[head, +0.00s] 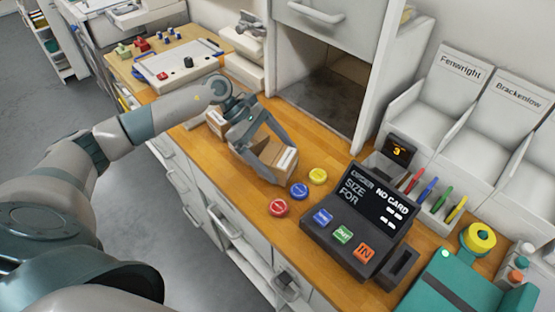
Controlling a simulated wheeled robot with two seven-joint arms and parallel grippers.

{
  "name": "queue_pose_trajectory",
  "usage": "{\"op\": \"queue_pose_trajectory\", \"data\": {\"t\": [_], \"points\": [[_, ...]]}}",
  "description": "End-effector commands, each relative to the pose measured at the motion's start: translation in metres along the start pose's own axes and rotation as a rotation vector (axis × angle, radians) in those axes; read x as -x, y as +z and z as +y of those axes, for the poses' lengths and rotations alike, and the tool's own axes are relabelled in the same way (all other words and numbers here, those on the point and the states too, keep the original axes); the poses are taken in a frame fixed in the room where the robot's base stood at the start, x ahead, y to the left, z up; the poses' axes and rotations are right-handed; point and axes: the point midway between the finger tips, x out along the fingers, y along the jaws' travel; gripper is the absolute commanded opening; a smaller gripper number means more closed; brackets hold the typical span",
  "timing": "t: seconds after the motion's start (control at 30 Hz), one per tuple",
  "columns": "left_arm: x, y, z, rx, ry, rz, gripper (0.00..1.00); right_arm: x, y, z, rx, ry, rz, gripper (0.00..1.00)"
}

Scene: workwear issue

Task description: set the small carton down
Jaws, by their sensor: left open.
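A small brown carton (256,165) with a white label on its right end is on the wooden counter (185,137), in the middle of the head view. My left gripper (262,147) is over it with its fingers spread open, one toward each side of the carton. I cannot tell whether the fingers touch it. The gripper hides part of the carton's top. A second brown carton (215,123) is partly visible behind my left wrist. My right gripper is out of view.
Red (279,208), blue (299,191) and yellow (318,176) round buttons sit right of the carton. A dark card terminal (352,232) stands beyond them. An open-fronted cabinet (326,98) is behind. White bins (433,100) line the right. A whiteboard tray (180,66) lies at back left.

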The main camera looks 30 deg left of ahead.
Motion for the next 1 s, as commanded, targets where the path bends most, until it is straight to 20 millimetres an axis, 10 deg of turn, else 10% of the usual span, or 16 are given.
{"op": "queue_pose_trajectory", "data": {"t": [0.83, 1.0], "points": [[-0.035, 0.002, 0.001, -0.001, -0.001, 0.000, 0.92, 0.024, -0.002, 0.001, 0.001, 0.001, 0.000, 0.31], [-0.035, 0.002, 0.001, -0.001, -0.001, 0.000, 0.52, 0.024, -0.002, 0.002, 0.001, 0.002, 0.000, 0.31]]}}
